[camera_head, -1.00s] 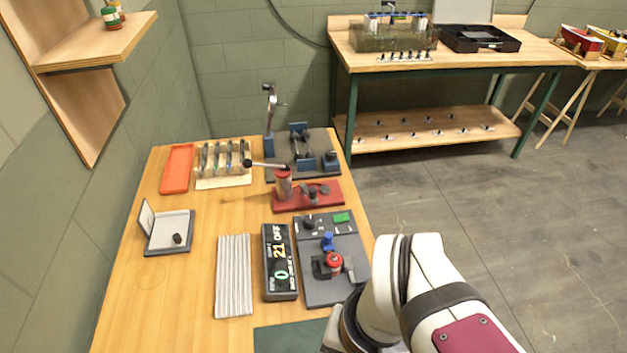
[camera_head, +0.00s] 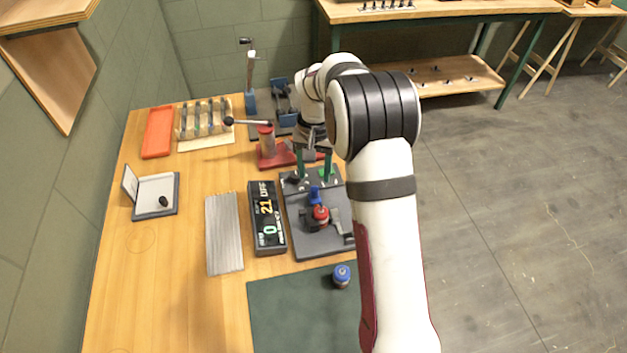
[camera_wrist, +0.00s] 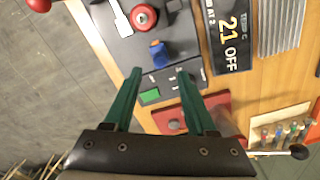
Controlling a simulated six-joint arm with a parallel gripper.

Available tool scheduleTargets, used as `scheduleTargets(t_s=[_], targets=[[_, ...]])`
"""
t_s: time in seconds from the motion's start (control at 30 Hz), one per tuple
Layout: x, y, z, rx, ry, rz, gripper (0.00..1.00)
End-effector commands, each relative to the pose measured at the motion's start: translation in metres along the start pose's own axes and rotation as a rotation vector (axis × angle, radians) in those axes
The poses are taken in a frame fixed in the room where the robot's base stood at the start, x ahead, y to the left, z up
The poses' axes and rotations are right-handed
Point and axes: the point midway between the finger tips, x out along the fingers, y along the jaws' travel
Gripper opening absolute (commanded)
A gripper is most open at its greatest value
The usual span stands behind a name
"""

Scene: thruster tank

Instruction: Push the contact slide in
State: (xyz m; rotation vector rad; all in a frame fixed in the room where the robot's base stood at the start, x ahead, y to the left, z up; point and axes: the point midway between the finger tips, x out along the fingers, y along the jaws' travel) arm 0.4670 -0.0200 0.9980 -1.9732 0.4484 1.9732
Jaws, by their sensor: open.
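A blue block (camera_head: 315,195), which looks like the contact slide, sits on a dark grey test plate (camera_head: 320,244) beside a red-capped round part (camera_head: 321,214). In the wrist view the blue block (camera_wrist: 158,54) lies just ahead of the fingertips, with the red part (camera_wrist: 143,17) beyond it. My gripper (camera_head: 314,173) points down over the back end of the plate, near a green switch (camera_head: 327,174). Its two green fingers are apart with nothing between them, and in the wrist view my gripper (camera_wrist: 158,76) shows the same gap. I cannot tell the fingertips' exact height.
A display box (camera_head: 267,220) reading "21 OFF" stands left of the plate. A red base with an upright cylinder and lever (camera_head: 268,140) stands behind. A blue-capped jar (camera_head: 342,275) stands on the green mat (camera_head: 290,310). A ribbed grey plate (camera_head: 224,235) lies further left.

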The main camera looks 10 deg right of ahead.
Motion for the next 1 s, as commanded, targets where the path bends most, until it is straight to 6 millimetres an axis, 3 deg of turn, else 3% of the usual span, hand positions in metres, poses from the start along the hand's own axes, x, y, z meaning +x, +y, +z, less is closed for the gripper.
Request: scheduleTargets(t_s=[0.1,0.2,0.6,0.9,1.0], targets=[[0.029,0.000,0.001,0.000,-0.003,0.001,0.57],[0.044,0.000,0.000,0.001,-0.002,-0.001,0.57],[0.055,0.000,0.000,0.000,0.000,-0.001,0.57],[0.055,0.000,0.000,0.000,0.000,-0.001,0.03],[0.055,0.000,0.000,0.000,0.000,-0.002,0.00]])
